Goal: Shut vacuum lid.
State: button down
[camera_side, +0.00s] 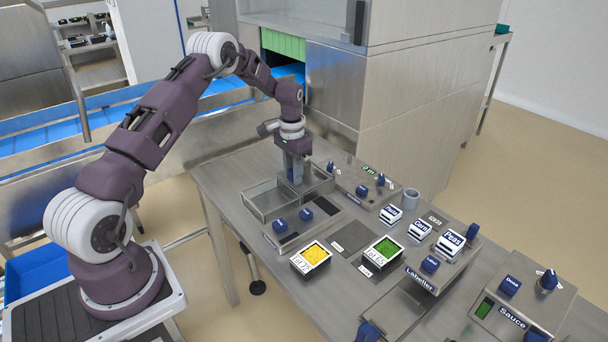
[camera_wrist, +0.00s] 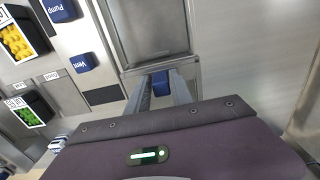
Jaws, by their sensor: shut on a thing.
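The vacuum unit (camera_side: 268,205) is a shallow metal chamber with a pale rim at the table's back left. In the wrist view its framed, grey rectangular part (camera_wrist: 152,35) is at the top centre. I cannot tell lid from chamber floor there, nor the lid's exact angle. My gripper (camera_side: 294,181) points down at the unit's right part. In the wrist view my gripper (camera_wrist: 160,86) is shut on a small blue handle (camera_wrist: 161,80), which sits between the fingertips at the frame's near edge. The fingers hide the handle in the side view.
The blue Pump (camera_wrist: 60,9) and Vent (camera_wrist: 84,62) buttons are in front of the unit. Yellow (camera_side: 310,258) and green (camera_side: 383,249) filled trays lie nearer the front.

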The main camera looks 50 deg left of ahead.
jog(key=shift+s+a+f, duration=0.1)
jog(key=shift+s+f, duration=0.1)
jog(key=shift+s, duration=3.1)
jog(key=shift+s+a+f, duration=0.1)
jog(key=shift+s+f, duration=0.05)
jog(key=shift+s, duration=3.1)
jog(key=c, duration=1.3)
grip_release()
jog(key=shift+w+d+r, duration=0.1)
jog(key=shift+w+r, duration=0.05)
jog(key=shift+r, duration=1.7)
jog(key=shift+w+d+r, duration=0.1)
jog(key=shift+w+r, duration=0.05)
jog(key=shift+r, duration=1.65)
